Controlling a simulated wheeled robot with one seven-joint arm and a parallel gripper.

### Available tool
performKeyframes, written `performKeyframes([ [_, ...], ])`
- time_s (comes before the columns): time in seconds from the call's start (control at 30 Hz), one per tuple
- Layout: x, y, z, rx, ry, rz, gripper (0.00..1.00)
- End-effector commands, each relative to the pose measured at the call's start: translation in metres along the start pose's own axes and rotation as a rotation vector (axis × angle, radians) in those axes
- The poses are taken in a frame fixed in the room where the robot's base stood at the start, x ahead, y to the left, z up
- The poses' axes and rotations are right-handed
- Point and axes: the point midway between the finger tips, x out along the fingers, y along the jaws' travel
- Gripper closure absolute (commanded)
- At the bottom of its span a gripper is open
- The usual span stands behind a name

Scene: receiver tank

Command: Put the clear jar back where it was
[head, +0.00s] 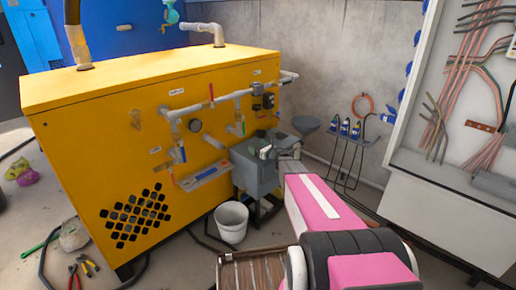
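My pink and black arm reaches from the lower right to the grey tank (256,178) in front of the yellow cabinet. My gripper (274,143) is over the top of this tank, small and dark in the picture. I cannot tell whether its fingers are open or shut. A small pale greenish item (264,152) shows at the gripper, above the tank top. It may be the clear jar, but it is too small to be sure, and I cannot tell whether it is held or rests on the tank.
The yellow cabinet (75,140) with pipes and valves stands behind and left of the tank. A white bucket (231,222) is on the floor below. A wire rack with blue-capped bottles (344,128) stands right. Pliers (75,272) and a translucent crumpled item (74,236) lie lower left.

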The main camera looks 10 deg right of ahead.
Motion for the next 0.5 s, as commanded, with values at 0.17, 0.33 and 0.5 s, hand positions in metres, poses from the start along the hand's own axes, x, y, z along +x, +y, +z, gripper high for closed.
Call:
performKeyframes([
  [0.17,-0.002,0.000,0.004,0.000,0.000,-0.001,0.10],
  [0.33,-0.027,0.002,0.004,0.001,0.000,-0.002,0.10],
  [0.5,-0.062,0.002,0.004,0.000,0.001,-0.002,0.10],
])
